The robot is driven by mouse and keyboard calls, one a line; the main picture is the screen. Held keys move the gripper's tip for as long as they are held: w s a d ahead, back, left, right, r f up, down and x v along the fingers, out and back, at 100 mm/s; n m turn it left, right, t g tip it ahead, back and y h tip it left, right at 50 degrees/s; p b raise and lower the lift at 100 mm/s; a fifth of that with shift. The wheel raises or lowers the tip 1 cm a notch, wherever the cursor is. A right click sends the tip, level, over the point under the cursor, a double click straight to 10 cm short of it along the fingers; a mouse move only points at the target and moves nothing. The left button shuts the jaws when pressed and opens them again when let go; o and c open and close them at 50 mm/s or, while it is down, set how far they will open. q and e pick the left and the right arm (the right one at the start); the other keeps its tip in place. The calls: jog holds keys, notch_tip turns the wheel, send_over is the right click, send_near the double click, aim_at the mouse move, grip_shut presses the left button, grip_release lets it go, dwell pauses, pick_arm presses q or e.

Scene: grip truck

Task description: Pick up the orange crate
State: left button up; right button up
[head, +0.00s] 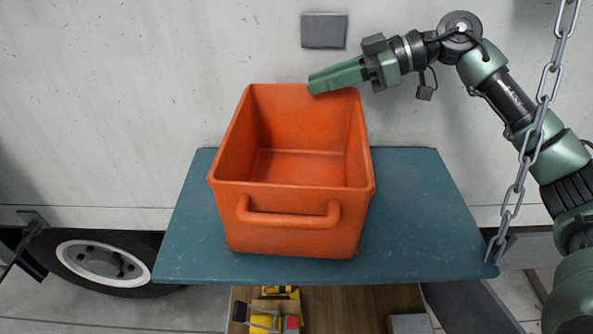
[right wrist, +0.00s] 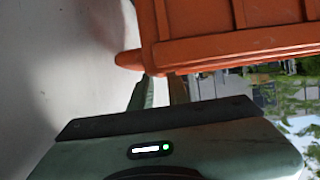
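The orange crate (head: 290,222) stands upright and empty on the blue-green shelf (head: 425,215), its looped handle facing me. My right gripper (head: 312,84) is at the crate's far rim, over its right half in the head view, with its fingers pointing left. In the right wrist view a gap shows between the fingers (right wrist: 161,88), and their tips are close to the crate's underside or edge (right wrist: 220,48). Whether they touch it is hidden. I see nothing held between them. My left gripper is not in view.
A chain (head: 529,148) hangs at the shelf's right corner, close to my right arm. The pale truck wall (head: 150,90) is right behind the crate. Below the shelf are yellow items (head: 266,322) and a wheel (head: 103,264). The shelf's right side is clear.

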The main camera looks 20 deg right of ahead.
aim_at(302, 85)
jog(key=p+x, duration=0.1)
jog(key=x, duration=0.3)
jog(key=shift+w+a+f, duration=0.1)
jog(key=shift+w, duration=0.2)
jog(key=shift+s, duration=0.1)
grip_shut()
dwell(1.0)
